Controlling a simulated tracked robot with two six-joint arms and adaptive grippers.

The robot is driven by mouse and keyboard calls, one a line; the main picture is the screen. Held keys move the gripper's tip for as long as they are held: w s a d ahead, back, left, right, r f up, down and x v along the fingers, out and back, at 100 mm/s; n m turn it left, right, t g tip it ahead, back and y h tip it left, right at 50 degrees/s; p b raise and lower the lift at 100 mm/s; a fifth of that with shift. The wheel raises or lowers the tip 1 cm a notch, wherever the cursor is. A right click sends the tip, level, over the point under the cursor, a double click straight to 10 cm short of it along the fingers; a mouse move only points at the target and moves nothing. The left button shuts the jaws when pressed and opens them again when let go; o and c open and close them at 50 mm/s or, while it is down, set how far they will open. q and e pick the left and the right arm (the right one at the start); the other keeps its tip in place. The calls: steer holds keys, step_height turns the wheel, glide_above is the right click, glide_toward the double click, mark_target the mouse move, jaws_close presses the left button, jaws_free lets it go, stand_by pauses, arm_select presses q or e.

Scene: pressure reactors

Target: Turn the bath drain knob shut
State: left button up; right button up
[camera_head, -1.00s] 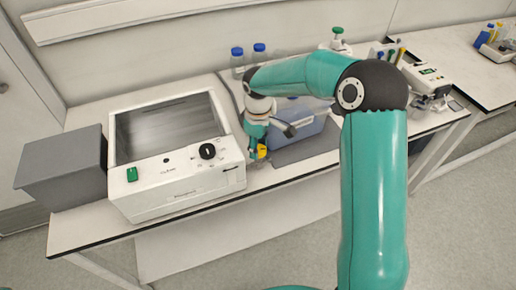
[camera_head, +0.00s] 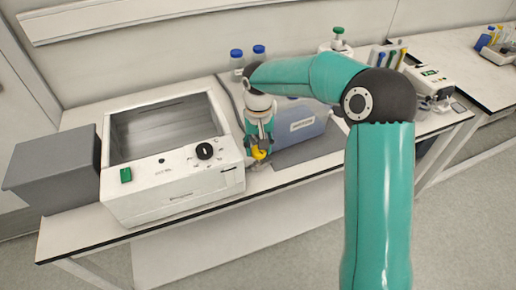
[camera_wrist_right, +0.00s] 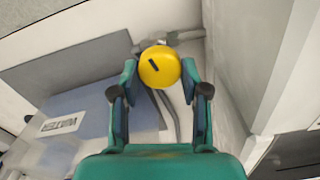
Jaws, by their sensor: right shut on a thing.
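The bath (camera_head: 230,186) is a white box with an open metal basin, a black dial (camera_head: 204,151) and a green switch (camera_head: 126,174). The yellow drain knob (camera_head: 261,155) sits low beside the bath's right side. In the right wrist view the round knob (camera_wrist_right: 160,67) carries a short dark slanted mark and sits on a grey pipe. My right gripper (camera_head: 258,147) points down at it, one finger on each side, shut on the knob. The fingers hide part of the knob in the head view. My left gripper is not in view.
A grey box (camera_head: 50,172) stands left of the bath. Blue-capped bottles (camera_head: 237,62) stand behind. The bench front has some clear room.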

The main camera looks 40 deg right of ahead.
steer(key=shift+m, duration=1.3)
steer(key=shift+r+b, duration=0.1)
steer(key=shift+b, duration=0.2)
steer(key=o, duration=1.1)
steer(key=shift+o, duration=0.2)
step_height(320, 180, up, 12)
